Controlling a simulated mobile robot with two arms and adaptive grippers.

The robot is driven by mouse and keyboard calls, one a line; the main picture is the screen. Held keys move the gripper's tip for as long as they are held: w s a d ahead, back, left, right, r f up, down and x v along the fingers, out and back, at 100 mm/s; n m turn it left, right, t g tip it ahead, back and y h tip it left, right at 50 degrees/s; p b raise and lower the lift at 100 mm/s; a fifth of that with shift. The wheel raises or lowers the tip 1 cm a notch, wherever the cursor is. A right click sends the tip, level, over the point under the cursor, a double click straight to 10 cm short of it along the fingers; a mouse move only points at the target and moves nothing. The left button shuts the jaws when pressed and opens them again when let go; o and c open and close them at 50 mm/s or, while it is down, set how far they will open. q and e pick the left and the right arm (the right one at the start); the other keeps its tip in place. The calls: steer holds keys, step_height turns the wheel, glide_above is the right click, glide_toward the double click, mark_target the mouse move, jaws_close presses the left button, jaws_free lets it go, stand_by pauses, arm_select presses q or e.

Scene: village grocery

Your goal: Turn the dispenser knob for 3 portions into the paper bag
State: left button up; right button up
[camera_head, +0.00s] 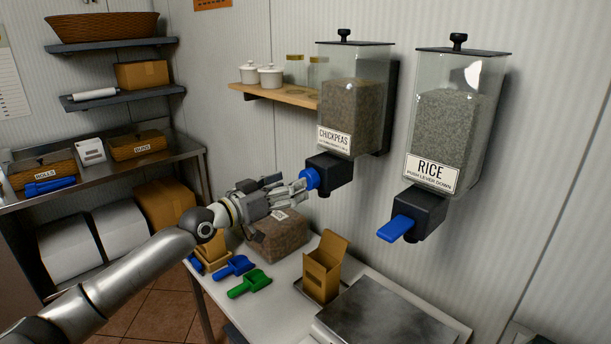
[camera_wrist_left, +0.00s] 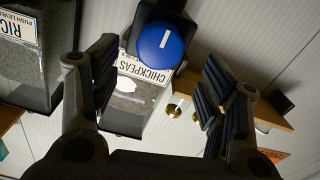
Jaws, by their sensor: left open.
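The chickpeas dispenser (camera_head: 350,110) hangs on the wall, a clear bin with a black outlet block (camera_head: 333,172). Its round blue knob (camera_head: 310,178) faces my left gripper (camera_head: 292,191). In the left wrist view, the knob (camera_wrist_left: 161,47) carries a white line and shows ahead of and between the open fingers (camera_wrist_left: 160,78). The fingers are spread and hold nothing; I cannot tell whether they touch the knob. An open brown paper bag (camera_head: 321,277) stands upright on the table, below the outlet in the picture. My right gripper is not in view.
A rice dispenser (camera_head: 450,130) with a blue lever (camera_head: 396,228) hangs to the right. A metal plate (camera_head: 385,318), blue scoop (camera_head: 235,266), green scoop (camera_head: 250,284) and a filled brown sack (camera_head: 276,240) are on the table (camera_head: 285,300). A jar shelf (camera_head: 275,93) is behind.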

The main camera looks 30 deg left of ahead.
mark_target(309, 179)
arm_select(q)
steer(key=p+x, duration=0.1)
steer(key=x, duration=0.5)
steer(key=shift+d, duration=0.1)
steer(key=shift+c, duration=0.4)
steer(key=c, duration=0.9)
